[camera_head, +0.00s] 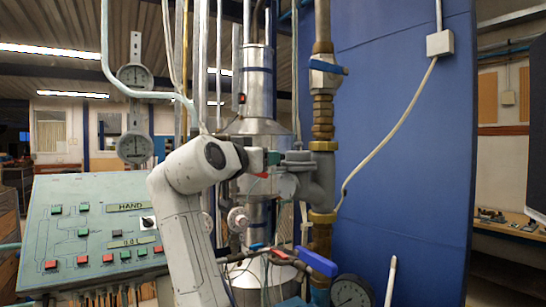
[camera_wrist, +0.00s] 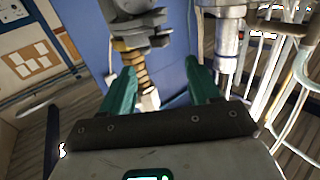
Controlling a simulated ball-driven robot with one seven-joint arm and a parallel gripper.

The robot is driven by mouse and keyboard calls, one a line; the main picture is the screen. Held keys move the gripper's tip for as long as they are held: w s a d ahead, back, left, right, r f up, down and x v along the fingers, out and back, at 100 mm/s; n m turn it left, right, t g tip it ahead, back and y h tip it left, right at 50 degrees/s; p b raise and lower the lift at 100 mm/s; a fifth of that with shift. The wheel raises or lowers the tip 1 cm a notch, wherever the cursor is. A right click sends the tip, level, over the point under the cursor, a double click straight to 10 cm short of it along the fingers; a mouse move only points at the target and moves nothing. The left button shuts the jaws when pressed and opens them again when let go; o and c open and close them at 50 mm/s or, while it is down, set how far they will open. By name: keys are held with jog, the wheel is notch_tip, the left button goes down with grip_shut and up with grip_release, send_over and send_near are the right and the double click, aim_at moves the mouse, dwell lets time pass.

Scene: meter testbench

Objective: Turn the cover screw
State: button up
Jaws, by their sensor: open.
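My gripper (camera_wrist: 162,80) shows in the wrist view as two teal fingers set apart, with no object held between them. In the head view my gripper (camera_head: 271,158) is mostly hidden by my white arm and sits beside the grey meter-like fitting (camera_head: 298,160) on the brass pipe. The wrist view shows a grey clamp-like fitting (camera_wrist: 142,28) beyond the fingers, a brass threaded pipe (camera_wrist: 140,70) and a small white block (camera_wrist: 150,98) in the gap. I cannot pick out the cover screw for certain in either view.
A blue panel (camera_head: 410,160) stands behind the pipework on the right. A blue lever (camera_head: 318,263) sticks out below the fitting, near a round gauge (camera_head: 351,291). A sloped control panel (camera_head: 90,230) fills the left. A silver cylinder (camera_head: 257,85) stands close behind my arm.

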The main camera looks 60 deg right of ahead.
jog(key=d+p, duration=0.2)
jog(key=d, duration=0.7)
jog(key=shift+w, duration=0.3)
jog(key=c, duration=1)
